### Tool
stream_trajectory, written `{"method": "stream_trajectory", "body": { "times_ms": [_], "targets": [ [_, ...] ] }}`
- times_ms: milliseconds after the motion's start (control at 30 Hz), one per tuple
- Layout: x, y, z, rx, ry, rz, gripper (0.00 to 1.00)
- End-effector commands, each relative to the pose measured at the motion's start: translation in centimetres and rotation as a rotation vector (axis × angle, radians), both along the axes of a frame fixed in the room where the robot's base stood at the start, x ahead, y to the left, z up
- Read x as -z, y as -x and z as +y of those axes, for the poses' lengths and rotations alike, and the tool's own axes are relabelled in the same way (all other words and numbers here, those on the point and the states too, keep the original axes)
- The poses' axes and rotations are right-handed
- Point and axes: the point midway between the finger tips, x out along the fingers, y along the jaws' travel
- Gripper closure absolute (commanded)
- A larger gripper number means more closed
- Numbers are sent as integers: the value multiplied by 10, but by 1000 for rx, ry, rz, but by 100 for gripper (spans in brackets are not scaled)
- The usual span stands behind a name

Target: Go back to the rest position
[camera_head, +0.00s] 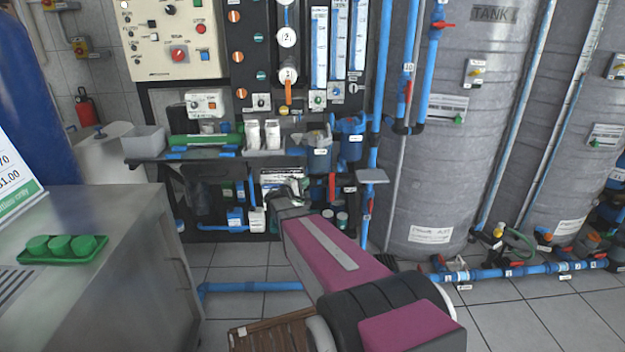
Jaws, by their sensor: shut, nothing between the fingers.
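My arm reaches from the bottom of the head view toward the osmosis rack, its magenta link pointing away from me. My gripper (291,187) is at the far end, small and dark, in front of the lower part of the rack (160,170). It is shut with nothing held. Its fingertips are hard to separate from the pipes and fittings behind them, so I cannot tell how far apart they and the rack are.
A metal counter (120,260) with green caps on a tray (62,262) stands at the left. Grey tanks (450,130) stand at the right, with blue pipes (525,270) along the floor. A brown slatted wooden item (268,336) lies at the bottom. Tiled floor (245,275) shows between.

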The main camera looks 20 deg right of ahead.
Motion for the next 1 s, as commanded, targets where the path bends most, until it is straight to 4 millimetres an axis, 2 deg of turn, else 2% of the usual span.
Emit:
{"method": "stream_trajectory", "body": {
  "times_ms": [200,400,533,767,1000],
  "targets": [
    [0,11,19,0,0,0,100],
    [1,15,21,7,-10,3,100],
    [7,33,16,43,-81,16,100],
    [33,94,11,168,-361,72,100],
    [67,170,30,301,-740,156,100]
  ]
}}
